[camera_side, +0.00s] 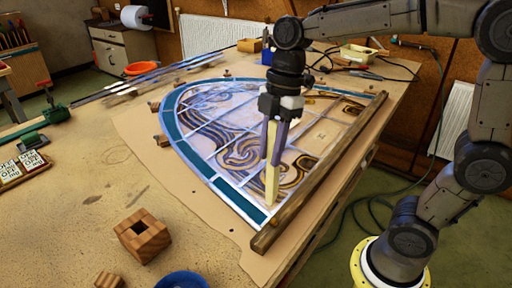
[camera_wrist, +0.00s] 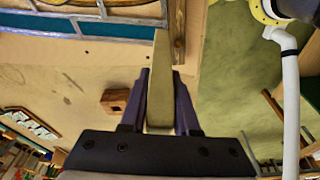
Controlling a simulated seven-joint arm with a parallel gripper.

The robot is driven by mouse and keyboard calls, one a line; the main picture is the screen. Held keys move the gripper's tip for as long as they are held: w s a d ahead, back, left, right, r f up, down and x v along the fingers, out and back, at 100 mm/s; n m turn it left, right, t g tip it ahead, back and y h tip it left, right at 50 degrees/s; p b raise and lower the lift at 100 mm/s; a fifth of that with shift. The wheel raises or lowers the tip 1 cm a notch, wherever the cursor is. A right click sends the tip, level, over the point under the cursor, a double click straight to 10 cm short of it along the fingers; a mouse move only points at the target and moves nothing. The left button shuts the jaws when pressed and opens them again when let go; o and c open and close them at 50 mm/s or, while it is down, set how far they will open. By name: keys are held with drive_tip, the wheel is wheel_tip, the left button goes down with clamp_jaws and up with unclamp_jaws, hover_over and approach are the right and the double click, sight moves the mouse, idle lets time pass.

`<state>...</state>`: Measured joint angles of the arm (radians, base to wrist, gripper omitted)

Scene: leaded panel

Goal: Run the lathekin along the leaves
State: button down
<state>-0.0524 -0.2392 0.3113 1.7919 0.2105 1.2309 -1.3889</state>
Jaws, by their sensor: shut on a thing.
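My gripper (camera_side: 274,147) is shut on the lathekin (camera_side: 271,184), a pale, flat, tapered stick pointing down. In the wrist view my gripper (camera_wrist: 160,100) has its purple fingers on both sides of the lathekin (camera_wrist: 161,75). The leaded panel (camera_side: 245,135), arched with a teal border and brown swirls, lies flat on the bench. The lathekin's tip is over the panel's near right corner, by the wooden batten; I cannot tell whether it touches. In the wrist view the tip is near the panel's teal border (camera_wrist: 110,29). The arm hides part of the panel.
A wooden batten (camera_side: 325,175) runs along the panel's right edge. A wooden block with a square hole (camera_side: 142,236) and a blue bowl (camera_side: 182,280) stand at the front. Lead strips (camera_side: 165,75) lie at the back left. The bench left of the panel (camera_side: 90,160) is mostly clear.

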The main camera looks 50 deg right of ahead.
sight(269, 162)
drive_tip(key=f, duration=0.3)
drive_tip(key=shift+w, duration=0.25)
drive_tip(key=w+d, duration=0.2)
drive_tip(key=w, duration=0.7)
drive_tip(key=w+d, duration=0.1)
drive_tip(key=w, duration=0.9)
drive_tip(key=shift+d, duration=0.4)
drive_tip(key=shift+f, duration=0.5)
idle(0.8)
drive_tip(key=shift+s, duration=0.15)
drive_tip(key=s+a, duration=0.1)
drive_tip(key=s, duration=0.5)
drive_tip(key=shift+s+a, duration=0.2)
drive_tip(key=shift+s, duration=0.15)
idle(0.6)
drive_tip(key=shift+s, duration=0.1)
drive_tip(key=shift+s+a, duration=0.15)
drive_tip(key=shift+s, duration=0.7)
